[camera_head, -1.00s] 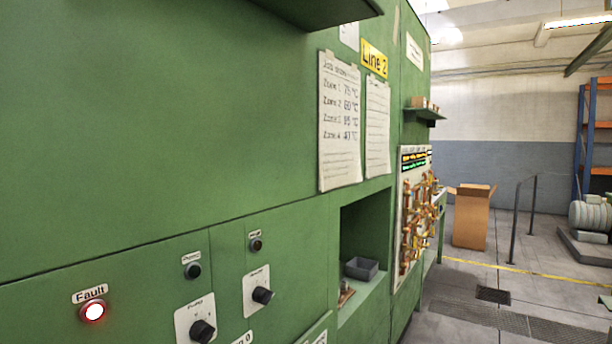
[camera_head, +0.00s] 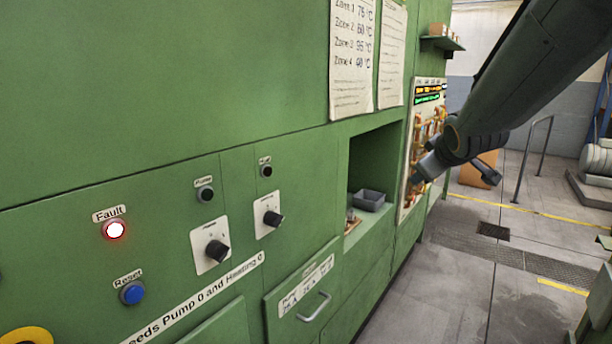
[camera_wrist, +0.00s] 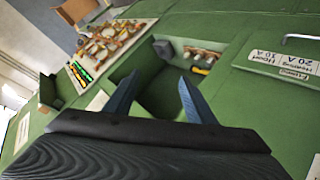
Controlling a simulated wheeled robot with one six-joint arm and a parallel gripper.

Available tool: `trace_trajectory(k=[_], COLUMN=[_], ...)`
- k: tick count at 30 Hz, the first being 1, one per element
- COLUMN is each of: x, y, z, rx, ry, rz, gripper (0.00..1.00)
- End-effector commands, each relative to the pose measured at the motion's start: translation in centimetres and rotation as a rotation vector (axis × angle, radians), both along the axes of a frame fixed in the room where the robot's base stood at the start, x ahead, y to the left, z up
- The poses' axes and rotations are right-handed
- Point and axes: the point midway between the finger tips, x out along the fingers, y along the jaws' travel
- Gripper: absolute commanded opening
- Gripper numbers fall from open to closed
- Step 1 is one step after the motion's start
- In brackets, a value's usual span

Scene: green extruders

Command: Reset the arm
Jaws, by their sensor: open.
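My arm reaches in from the upper right in the head view, in front of the machine's right part. My gripper (camera_head: 455,172) is at its lower end, in front of the brass valve panel and right of the recess. In the wrist view my gripper (camera_wrist: 157,92) shows two blue fingers spread apart with nothing between them. Beyond them is the green recess (camera_wrist: 158,95) in the machine front. The gripper appears apart from the machine.
The green machine front carries a lit red Fault lamp (camera_head: 115,230), a blue Reset button (camera_head: 132,292), two black knobs and a drawer handle (camera_head: 314,307). Open floor (camera_head: 470,285) lies to the right.

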Motion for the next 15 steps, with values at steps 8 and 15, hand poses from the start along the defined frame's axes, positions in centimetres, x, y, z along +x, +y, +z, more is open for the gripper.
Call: trace_trajectory(k=[8,15], x=[-12.1,-23.3], y=[5.2,9.1], z=[-14.2,-21.1], rx=[0.262,0.399], ry=[0.411,0.709], rz=[-0.214,-0.403], gripper=[0.50,0.50])
